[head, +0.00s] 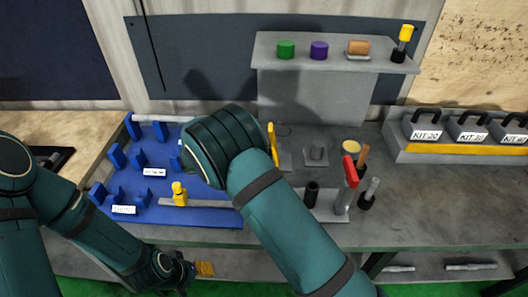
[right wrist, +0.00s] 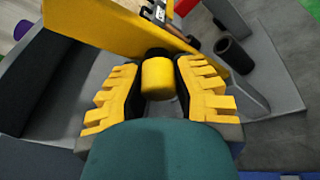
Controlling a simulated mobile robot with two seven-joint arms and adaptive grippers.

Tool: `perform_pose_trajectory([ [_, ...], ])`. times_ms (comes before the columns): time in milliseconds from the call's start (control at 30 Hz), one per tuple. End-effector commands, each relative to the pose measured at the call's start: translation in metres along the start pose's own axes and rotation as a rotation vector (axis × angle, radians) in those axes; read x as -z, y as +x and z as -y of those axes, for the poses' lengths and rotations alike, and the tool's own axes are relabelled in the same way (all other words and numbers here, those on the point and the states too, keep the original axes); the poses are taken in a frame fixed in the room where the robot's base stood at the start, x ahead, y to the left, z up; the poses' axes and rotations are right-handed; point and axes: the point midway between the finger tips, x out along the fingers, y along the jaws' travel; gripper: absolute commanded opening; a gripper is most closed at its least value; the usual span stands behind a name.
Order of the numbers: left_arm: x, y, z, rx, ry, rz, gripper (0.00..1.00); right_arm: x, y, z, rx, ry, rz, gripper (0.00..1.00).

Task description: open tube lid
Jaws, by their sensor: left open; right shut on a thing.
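My right gripper (right wrist: 158,95) has its yellow fingers on either side of a short yellow cylinder (right wrist: 158,78) with a dark top and is shut on it. Behind that cylinder a long yellow bar (right wrist: 115,28) crosses the right wrist view. In the head view my right wrist hides this gripper and what it holds; a bit of yellow (head: 271,135) shows beside the wrist. My left gripper (head: 204,268) is open and empty, low in front of the bench edge. I cannot tell which part is the tube lid. An open dark tube (head: 312,192) stands upright on the bench.
A blue rack (head: 225,215) lies left of my right arm, with a yellow-knobbed grey bar (head: 180,196) at its front. A grey shelf (head: 390,63) holds green and purple pieces. A red-topped tool (head: 350,172) stands near the dark tube. Kit boxes (head: 425,128) sit at right.

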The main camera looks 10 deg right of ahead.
Motion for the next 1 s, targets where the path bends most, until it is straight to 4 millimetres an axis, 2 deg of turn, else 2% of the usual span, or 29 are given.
perform_pose_trajectory([
  [233,0.000,0.000,0.000,0.000,0.000,0.000,0.53,0.001,0.001,0.001,0.002,-0.002,-0.001,0.00],
  [267,0.000,0.000,0.000,0.000,0.000,0.000,0.53,0.001,0.001,0.001,0.002,-0.002,-0.001,0.40],
  [300,0.000,0.000,0.000,0.000,0.000,0.000,0.53,0.001,0.001,0.001,0.002,-0.002,-0.001,0.54],
  [333,0.000,0.000,0.000,0.000,0.000,0.000,0.53,0.001,0.001,0.001,0.002,-0.002,-0.001,0.61],
  [733,0.000,0.000,0.000,0.000,0.000,0.000,0.53,0.001,-0.005,0.000,0.001,0.000,-0.002,0.61],
  [867,0.000,0.000,0.000,0.000,0.000,0.000,0.53,0.001,-0.023,0.000,0.000,0.002,-0.003,0.61],
  [1000,0.000,0.000,0.000,0.000,0.000,0.000,0.53,0.001,-0.051,0.001,-0.001,0.002,-0.003,0.61],
])
